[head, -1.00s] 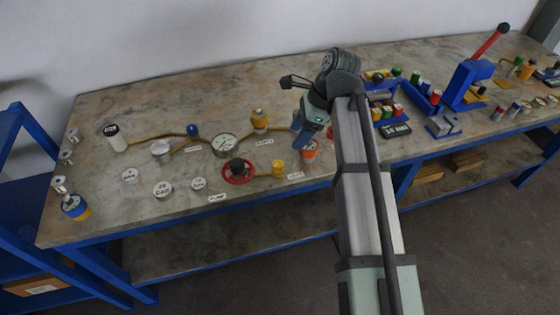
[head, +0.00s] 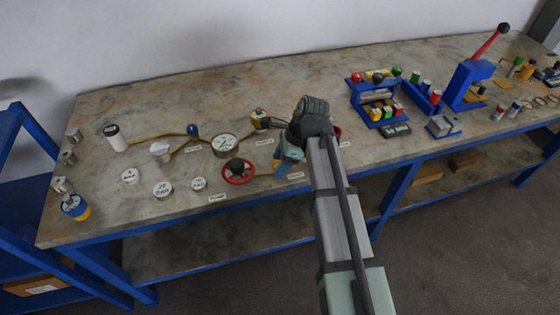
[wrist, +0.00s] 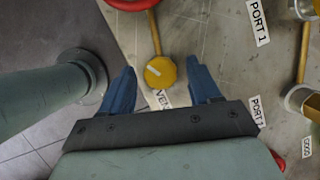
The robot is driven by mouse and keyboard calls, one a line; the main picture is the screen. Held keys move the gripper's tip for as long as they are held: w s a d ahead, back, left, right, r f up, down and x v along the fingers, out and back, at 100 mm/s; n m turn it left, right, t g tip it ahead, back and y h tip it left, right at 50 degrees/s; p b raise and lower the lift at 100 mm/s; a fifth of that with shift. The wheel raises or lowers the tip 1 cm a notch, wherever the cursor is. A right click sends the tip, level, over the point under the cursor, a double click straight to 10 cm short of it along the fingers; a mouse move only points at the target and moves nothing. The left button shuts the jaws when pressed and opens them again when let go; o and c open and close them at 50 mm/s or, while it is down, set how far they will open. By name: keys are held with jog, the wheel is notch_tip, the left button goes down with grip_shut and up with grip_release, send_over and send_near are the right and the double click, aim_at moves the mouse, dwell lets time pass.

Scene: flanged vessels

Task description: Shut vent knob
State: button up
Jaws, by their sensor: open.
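The vent knob (wrist: 160,72) is a round yellow knob with a white bar across its top, at the end of a brass pipe. In the wrist view it lies between the tips of my gripper (wrist: 161,80), with a gap on each side. My gripper is open, its two blue fingers pointing down at the bench, and it holds nothing. I cannot tell how far above the knob the tips are. The VENT label (wrist: 164,98) is partly hidden by the gripper. In the head view my gripper (head: 284,165) hides the knob.
A red wheel (head: 238,180) with a black centre stands left of my gripper. A dial gauge (head: 224,145) and a yellow-topped fitting (head: 258,118) are behind. A blue rack (head: 377,110) stands to the right. The bench's front edge is close.

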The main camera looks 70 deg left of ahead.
jog(key=shift+f, duration=0.1)
jog(key=shift+c, duration=0.2)
jog(key=c, duration=1)
jog(key=n, duration=0.2)
jog(key=n+h, duration=0.2)
jog(key=n, duration=0.1)
jog(key=shift+a+n, duration=0.25)
jog(key=shift+n, duration=0.05)
jog(key=n+h, duration=0.1)
jog(key=n, duration=0.2)
jog(key=n+t+h, duration=0.1)
jog(key=n, duration=0.2)
jog(key=shift+a, duration=0.1)
jog(key=shift+s+n+h, duration=0.1)
jog(key=shift+n+h, duration=0.2)
jog(key=o, duration=1)
jog(key=shift+o, duration=0.2)
